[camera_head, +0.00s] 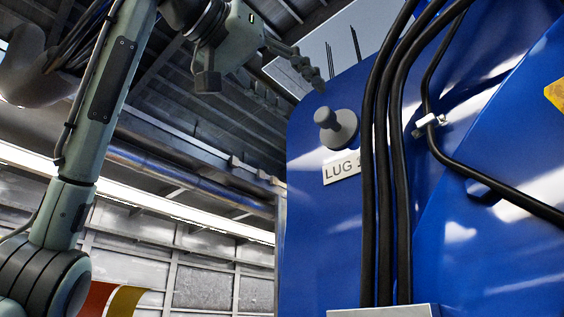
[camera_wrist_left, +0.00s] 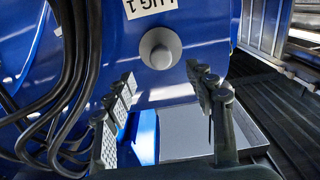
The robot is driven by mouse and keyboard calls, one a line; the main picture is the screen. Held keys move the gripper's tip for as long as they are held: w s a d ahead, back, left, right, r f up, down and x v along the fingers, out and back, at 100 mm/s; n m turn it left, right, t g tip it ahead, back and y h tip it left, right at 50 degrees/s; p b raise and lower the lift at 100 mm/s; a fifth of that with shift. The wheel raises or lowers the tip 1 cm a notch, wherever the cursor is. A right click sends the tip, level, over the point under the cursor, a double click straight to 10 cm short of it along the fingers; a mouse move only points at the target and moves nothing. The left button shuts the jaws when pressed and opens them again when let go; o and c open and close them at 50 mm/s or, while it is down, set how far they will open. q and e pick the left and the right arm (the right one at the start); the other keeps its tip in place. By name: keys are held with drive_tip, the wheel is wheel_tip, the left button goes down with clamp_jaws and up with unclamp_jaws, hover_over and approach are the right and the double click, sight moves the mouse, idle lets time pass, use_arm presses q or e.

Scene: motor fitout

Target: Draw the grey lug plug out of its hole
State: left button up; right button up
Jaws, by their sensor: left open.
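The grey lug plug (camera_head: 336,126) sits in the blue motor casing, its round flange against the face and its knob sticking out. A white label reading LUG (camera_head: 341,167) is just below it, partly hidden by cables. My left gripper (camera_head: 316,82) is above and to the left of the plug in the head view, its fingers apart from it. In the left wrist view the plug (camera_wrist_left: 160,52) shows beyond the two spread fingers of the left gripper (camera_wrist_left: 161,76), roughly centred between them, with nothing held. My right gripper is not in view.
Thick black cables (camera_head: 384,150) run down the casing (camera_head: 315,230) close to the right of the plug. A thinner cable passes through a white clip (camera_head: 428,122) further right. A grey bracket (camera_head: 380,311) is at the bottom. The space left of the casing is open.

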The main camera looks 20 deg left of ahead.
sight(321, 114)
use_arm(q)
drive_tip(key=x, duration=0.7)
drive_tip(key=shift+w+p, duration=0.15)
drive_tip(key=shift+p, duration=0.25)
drive_tip(key=shift+x, duration=1.05)
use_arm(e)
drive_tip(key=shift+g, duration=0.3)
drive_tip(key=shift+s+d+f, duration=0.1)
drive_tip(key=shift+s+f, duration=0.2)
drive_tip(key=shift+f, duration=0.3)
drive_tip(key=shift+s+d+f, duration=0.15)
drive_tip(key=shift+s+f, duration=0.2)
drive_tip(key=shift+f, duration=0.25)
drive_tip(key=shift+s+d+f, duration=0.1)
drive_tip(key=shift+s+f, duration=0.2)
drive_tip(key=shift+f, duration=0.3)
use_arm(q)
drive_tip(key=shift+c, duration=0.5)
clamp_jaws()
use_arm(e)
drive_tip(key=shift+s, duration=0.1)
use_arm(q)
drive_tip(key=b+v, duration=0.2)
drive_tip(key=v, duration=0.8)
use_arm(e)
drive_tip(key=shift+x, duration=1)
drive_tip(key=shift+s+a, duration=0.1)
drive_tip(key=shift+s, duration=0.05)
